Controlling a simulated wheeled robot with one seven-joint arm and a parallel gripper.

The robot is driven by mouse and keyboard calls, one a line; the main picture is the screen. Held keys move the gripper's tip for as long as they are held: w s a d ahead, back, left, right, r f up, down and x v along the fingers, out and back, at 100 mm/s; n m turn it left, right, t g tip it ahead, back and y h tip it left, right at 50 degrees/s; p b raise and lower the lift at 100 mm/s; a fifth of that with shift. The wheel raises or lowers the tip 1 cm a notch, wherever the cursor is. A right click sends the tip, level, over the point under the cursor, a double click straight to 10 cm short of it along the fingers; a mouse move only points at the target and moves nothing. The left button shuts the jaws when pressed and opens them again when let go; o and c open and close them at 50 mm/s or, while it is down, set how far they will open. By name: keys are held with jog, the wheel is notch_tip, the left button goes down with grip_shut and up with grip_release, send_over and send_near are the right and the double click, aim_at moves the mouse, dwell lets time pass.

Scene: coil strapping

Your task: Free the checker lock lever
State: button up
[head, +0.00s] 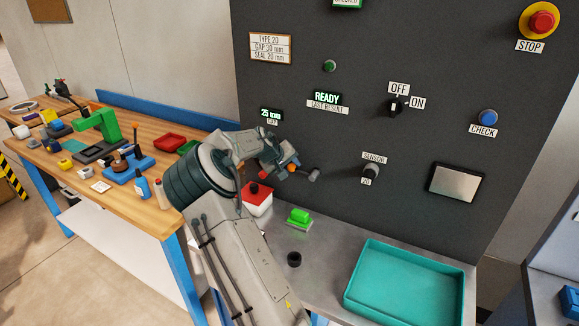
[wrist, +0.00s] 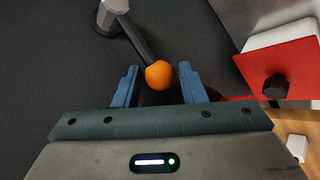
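The lock lever has a grey hub (head: 314,175) on the dark panel, a dark shaft (wrist: 138,40) and an orange ball knob (wrist: 158,74). In the head view the orange knob (head: 292,168) shows partly beside my gripper (head: 283,165). In the wrist view my gripper (wrist: 159,80) is open, with the knob between or just beyond its two blue fingertips. A small gap shows on each side of the knob. The head view does not show the fingers clearly, and my arm hides part of the panel's lower left.
A white box with a red top (head: 257,200) and black knob stands below my gripper, close on the right in the wrist view (wrist: 280,68). A green block (head: 299,216), a black cup (head: 294,260) and a teal tray (head: 405,285) are on the grey bench. The panel display reads READY (head: 326,97).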

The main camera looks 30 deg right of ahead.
grip_shut()
